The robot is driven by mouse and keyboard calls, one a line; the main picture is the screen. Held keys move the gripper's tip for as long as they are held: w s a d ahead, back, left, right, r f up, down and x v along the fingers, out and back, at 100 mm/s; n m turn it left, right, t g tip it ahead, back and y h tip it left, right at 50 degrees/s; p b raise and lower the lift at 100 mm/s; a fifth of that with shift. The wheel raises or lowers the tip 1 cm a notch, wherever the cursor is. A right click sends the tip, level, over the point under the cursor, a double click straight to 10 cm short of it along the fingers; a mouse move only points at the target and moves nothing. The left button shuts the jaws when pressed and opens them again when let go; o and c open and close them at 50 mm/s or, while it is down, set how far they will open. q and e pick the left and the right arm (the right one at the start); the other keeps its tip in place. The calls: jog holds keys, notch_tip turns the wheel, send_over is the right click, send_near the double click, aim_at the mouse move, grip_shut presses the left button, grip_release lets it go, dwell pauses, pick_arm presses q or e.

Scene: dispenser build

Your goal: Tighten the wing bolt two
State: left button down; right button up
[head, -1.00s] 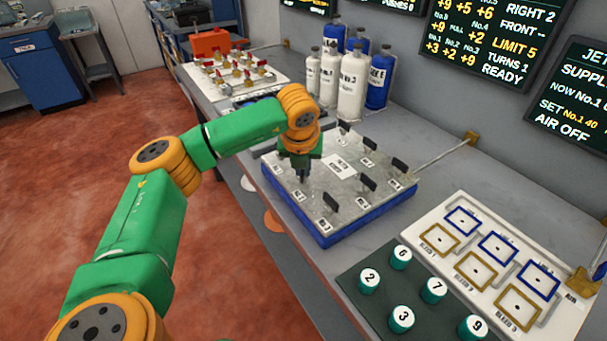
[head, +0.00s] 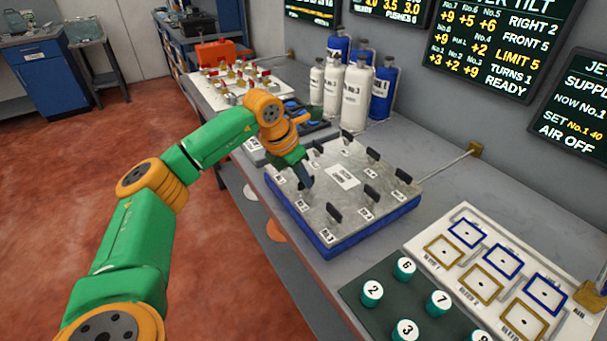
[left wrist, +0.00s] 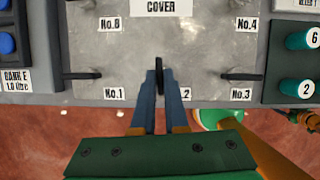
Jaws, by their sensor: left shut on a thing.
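The cover (head: 340,205) is a grey metal plate on a blue base, with several black wing bolts standing on it beside number labels. My left gripper (head: 306,184) reaches down to its near edge, between bolts No.1 and No.3. In the left wrist view its fingers (left wrist: 159,77) are shut on the black wing of wing bolt two (left wrist: 159,64), whose label is partly hidden by a finger. Wing bolt No.1 (left wrist: 80,75) stands to the left and wing bolt No.3 (left wrist: 241,76) to the right, both apart from the fingers. My right gripper is out of view.
White and blue bottles (head: 355,92) stand behind the cover. Numbered green caps (head: 372,292) sit on a dark mat at the right, beside a white board with coloured frames (head: 470,235). A wall display (head: 500,45) reads "LIMIT 5" and "TURNS 1".

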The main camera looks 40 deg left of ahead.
pick_arm(q)
jog(key=shift+f+m, duration=0.2)
jog(key=shift+m, duration=0.5)
jog(key=c, duration=0.9)
grip_release()
jog(key=shift+s, duration=0.1)
jog(key=shift+c, duration=0.2)
jog(key=shift+d+r, duration=0.1)
jog(key=shift+r, duration=0.05)
jog(key=shift+w, duration=0.2)
jog(key=shift+s+a+r, duration=0.1)
jog(key=shift+a+r, duration=0.1)
jog(key=shift+a, duration=0.1)
jog(key=v, duration=0.6)
jog(key=shift+r, duration=0.2)
jog(key=shift+s, duration=0.1)
